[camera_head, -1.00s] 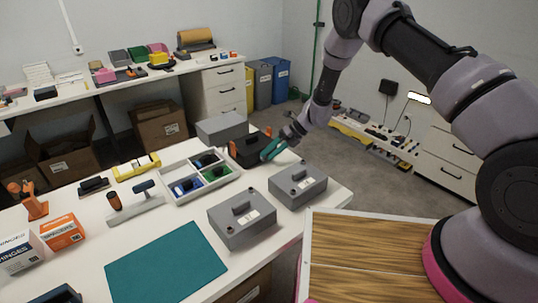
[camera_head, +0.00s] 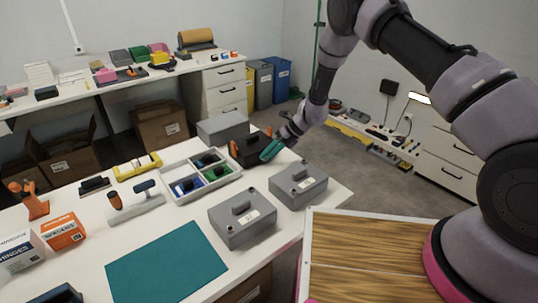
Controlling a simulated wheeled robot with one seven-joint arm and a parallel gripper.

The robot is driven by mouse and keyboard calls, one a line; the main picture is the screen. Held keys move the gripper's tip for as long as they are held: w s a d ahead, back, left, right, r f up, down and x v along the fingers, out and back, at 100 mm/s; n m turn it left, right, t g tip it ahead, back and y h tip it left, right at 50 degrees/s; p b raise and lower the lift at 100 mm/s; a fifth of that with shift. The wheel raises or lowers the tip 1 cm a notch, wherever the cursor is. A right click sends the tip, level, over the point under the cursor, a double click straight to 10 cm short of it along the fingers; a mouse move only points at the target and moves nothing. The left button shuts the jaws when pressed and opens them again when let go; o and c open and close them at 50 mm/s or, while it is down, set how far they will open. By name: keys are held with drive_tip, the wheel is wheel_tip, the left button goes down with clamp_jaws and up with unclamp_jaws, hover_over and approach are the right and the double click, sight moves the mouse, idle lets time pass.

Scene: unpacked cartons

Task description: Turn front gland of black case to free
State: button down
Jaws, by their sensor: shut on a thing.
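The black case (camera_head: 247,150) stands on the white table between a grey case at the back and the grey cases in front. How far the gland is turned cannot be seen.
Grey cases (camera_head: 298,184) and (camera_head: 242,217) stand close in front of the black case, and another grey case (camera_head: 222,129) stands behind it. A divided tray (camera_head: 168,194) with blue and green parts lies to the left. A teal mat (camera_head: 166,264) lies at the front.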

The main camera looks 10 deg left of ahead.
sight(262, 167)
drive_tip(key=t+h, duration=0.2)
drive_tip(key=s+n+t+h, duration=0.1)
drive_tip(key=shift+a+r, duration=0.2)
drive_tip(key=shift+a, duration=0.2)
drive_tip(key=t+h, duration=0.2)
drive_tip(key=n+t+h, duration=0.1)
drive_tip(key=t, duration=0.1)
drive_tip(key=shift+s+a+f+h, duration=0.1)
drive_tip(key=shift+s+a+h, duration=0.25)
drive_tip(key=shift+s+h, duration=0.05)
drive_tip(key=t+h, duration=0.1)
drive_tip(key=n+t+h, duration=0.1)
drive_tip(key=t+h, duration=0.1)
drive_tip(key=t, duration=0.1)
drive_tip(key=shift+s+a+f, duration=0.25)
drive_tip(key=shift+f, duration=0.05)
drive_tip(key=shift+s+a+f+n+t+h, duration=0.1)
drive_tip(key=shift+n+t+h, duration=0.25)
drive_tip(key=shift+t, duration=0.3)
drive_tip(key=shift+d+f+n+t+h, duration=0.1)
drive_tip(key=shift+f+t+h, duration=0.05)
drive_tip(key=shift+t+h, duration=0.4)
drive_tip(key=shift+s+a+f+n+t+h, duration=0.1)
drive_tip(key=shift+n+t+h, duration=0.2)
drive_tip(key=shift+t, duration=0.4)
drive_tip(key=c, duration=0.9)
unclamp_jaws()
drive_tip(key=v, duration=1)
drive_tip(key=shift+s+a, duration=0.2)
drive_tip(key=shift+s, duration=0.15)
